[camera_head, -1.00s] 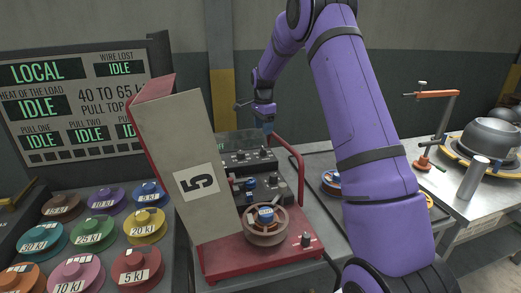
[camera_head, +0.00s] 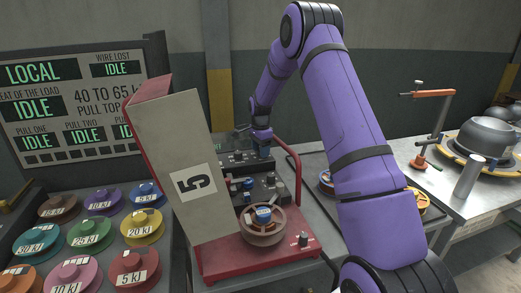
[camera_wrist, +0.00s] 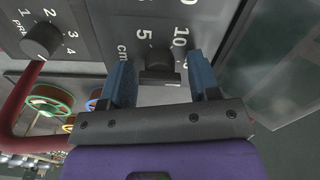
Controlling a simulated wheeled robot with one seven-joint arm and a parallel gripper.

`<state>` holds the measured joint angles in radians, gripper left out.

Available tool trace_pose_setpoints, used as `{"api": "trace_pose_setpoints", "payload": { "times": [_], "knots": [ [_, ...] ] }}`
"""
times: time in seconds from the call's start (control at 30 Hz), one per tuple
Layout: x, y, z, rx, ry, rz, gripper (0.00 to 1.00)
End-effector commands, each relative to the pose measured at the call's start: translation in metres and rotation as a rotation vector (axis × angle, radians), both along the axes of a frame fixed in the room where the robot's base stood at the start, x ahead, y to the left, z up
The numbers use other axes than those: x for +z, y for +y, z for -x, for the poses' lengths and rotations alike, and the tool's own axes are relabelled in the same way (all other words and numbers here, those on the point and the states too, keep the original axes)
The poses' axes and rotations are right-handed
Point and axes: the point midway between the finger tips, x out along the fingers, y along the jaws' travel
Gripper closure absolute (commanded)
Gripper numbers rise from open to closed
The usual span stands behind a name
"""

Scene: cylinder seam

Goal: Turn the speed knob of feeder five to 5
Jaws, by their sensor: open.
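Feeder five is a red machine with a pale side plate (camera_head: 183,165) marked 5 and a dark control panel (camera_head: 228,162). In the wrist view a dark knob (camera_wrist: 160,66) sits on the grey panel face, beside a printed scale with 5, 10 and "cm". My gripper (camera_wrist: 161,78) is open, with one blue finger on each side of this knob. I cannot tell whether the fingers touch it or where its pointer stands. In the head view my gripper (camera_head: 265,152) is over the back of the control panel, and the knob there is hidden.
A second knob (camera_wrist: 42,40) with a 1 to 4 scale is at the left. A red tube rail (camera_wrist: 20,105) runs close to my gripper's left, and a clear pane (camera_wrist: 275,70) is at its right. A wire spool (camera_head: 263,225) is at the feeder's front.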

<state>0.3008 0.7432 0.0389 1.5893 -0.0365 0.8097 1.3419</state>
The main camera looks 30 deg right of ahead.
Motion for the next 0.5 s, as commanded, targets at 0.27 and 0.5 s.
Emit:
{"api": "trace_pose_setpoints", "payload": {
  "times": [0.27,0.5],
  "knots": [
    [0.0003,0.0000,-0.0001,0.000,0.000,0.000,0.83],
    [0.0005,0.0000,-0.0002,0.035,0.000,0.000,0.82]
  ]
}}
